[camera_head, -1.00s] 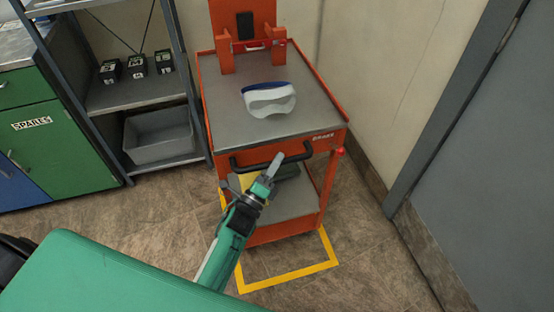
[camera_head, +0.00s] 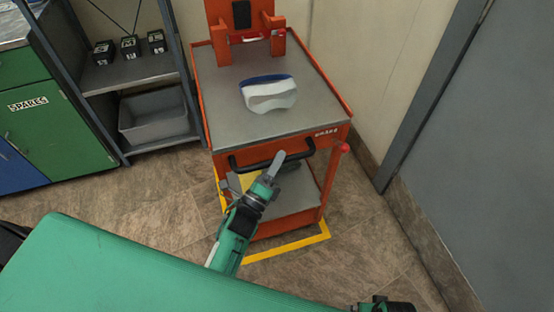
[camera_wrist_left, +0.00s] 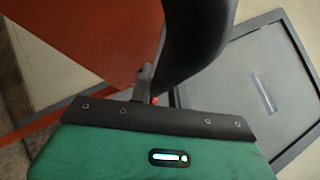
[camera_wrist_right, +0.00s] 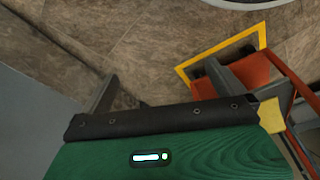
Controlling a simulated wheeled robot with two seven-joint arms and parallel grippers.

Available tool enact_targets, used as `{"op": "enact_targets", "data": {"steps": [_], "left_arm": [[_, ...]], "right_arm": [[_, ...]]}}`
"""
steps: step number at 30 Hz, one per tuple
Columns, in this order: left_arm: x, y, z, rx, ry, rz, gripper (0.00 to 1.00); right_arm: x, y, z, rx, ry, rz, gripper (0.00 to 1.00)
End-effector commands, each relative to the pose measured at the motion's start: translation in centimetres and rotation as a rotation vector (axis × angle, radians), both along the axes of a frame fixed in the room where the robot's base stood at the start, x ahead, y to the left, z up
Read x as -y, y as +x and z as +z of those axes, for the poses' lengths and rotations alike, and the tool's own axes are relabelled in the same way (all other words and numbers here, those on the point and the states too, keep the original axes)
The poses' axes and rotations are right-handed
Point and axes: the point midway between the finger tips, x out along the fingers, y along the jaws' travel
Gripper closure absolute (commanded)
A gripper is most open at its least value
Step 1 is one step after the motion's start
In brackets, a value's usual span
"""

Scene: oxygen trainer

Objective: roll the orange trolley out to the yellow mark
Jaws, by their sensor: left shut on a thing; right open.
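The orange trolley (camera_head: 334,175) stands upright against a beige wall, with a grey top and a black front handle (camera_head: 290,155). My left gripper (camera_head: 262,172) is shut on the handle, whose black bar (camera_wrist_left: 195,45) fills much of the left wrist view. The yellow mark (camera_head: 290,245) is a floor outline; its front edge shows just ahead of the trolley's base and its back is hidden under the trolley. The mark (camera_wrist_right: 222,52) and part of the trolley also show in the right wrist view. My right gripper (camera_wrist_right: 195,95) is open and empty above the floor.
White-and-blue goggles (camera_head: 268,95) lie on the trolley top. A grey shelf rack (camera_head: 140,72) with a grey bin (camera_head: 155,117) stands close at left, beside a green cabinet (camera_head: 55,130). A grey door (camera_head: 480,130) is at right. Bare floor lies right of the trolley.

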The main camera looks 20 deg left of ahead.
Motion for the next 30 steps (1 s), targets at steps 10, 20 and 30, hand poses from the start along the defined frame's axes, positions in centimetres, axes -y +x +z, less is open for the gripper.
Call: {"op": "enact_targets", "data": {"steps": [10, 20, 30], "left_arm": [[0.0, 0.0, 0.0, -0.001, -0.001, 0.001, 0.60], [-0.4, -1.3, -0.7, -0.002, -0.001, 0.000, 0.60], [-2.2, -7.6, -3.6, -0.004, -0.001, 0.001, 0.60]], "right_arm": [[0.0, -0.5, -0.2, -0.008, 0.000, 0.000, 0.00], [0.1, -1.1, -0.6, -0.019, -0.002, 0.000, 0.00], [0.1, 0.1, 1.7, 0.019, 0.001, 0.001, 0.00]]}}
